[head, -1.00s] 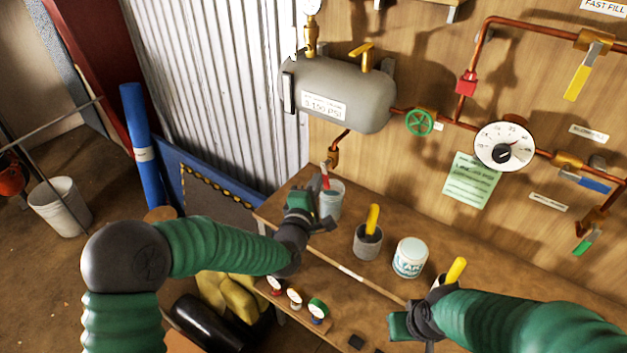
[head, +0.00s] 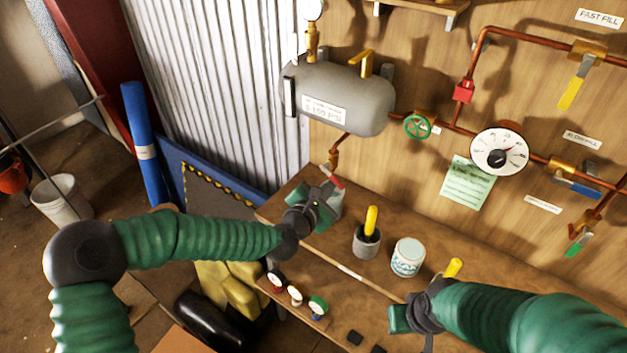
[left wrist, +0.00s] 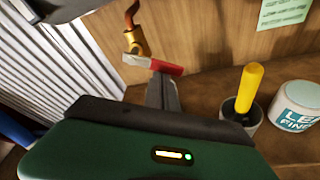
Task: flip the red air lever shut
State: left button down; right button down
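The red air lever (head: 333,178) sits on a brass valve (head: 332,160) below the grey tank. In the left wrist view, the red lever (left wrist: 165,67) points right, crosswise to the pipe above the brass valve (left wrist: 136,42). My left gripper (head: 326,196) is just below the lever in the head view. In the left wrist view its fingers (left wrist: 163,90) look closed together, with their tips at the lever's underside; contact is hard to confirm. Nothing shows between them. My right gripper (head: 415,322) is over the bench front, its fingers mostly hidden.
A grey cup (head: 366,240) with a yellow handle and a white can (head: 407,257) stand on the bench (head: 330,245). The grey tank (head: 345,98) is above. Small gauges (head: 296,295) sit at the bench front.

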pick_arm(q)
jog(key=shift+s+d+r+n+g+h+p, duration=0.2)
jog(key=shift+r+n+g+h+p, duration=0.15)
jog(key=shift+n, duration=0.4)
jog(key=shift+s+d+r+n+g+h+p, duration=0.1)
jog(key=shift+d+r+n+g+h+p, duration=0.2)
jog(key=shift+n, duration=0.5)
jog(key=shift+s+d+r+n+g+h+p, duration=0.1)
jog(key=shift+r+n+g+h+p, duration=0.25)
jog(key=shift+n, duration=0.4)
pick_arm(e)
jog(key=shift+w+v, duration=0.2)
jog(key=shift+v, duration=0.75)
pick_arm(q)
jog(key=shift+r, duration=0.1)
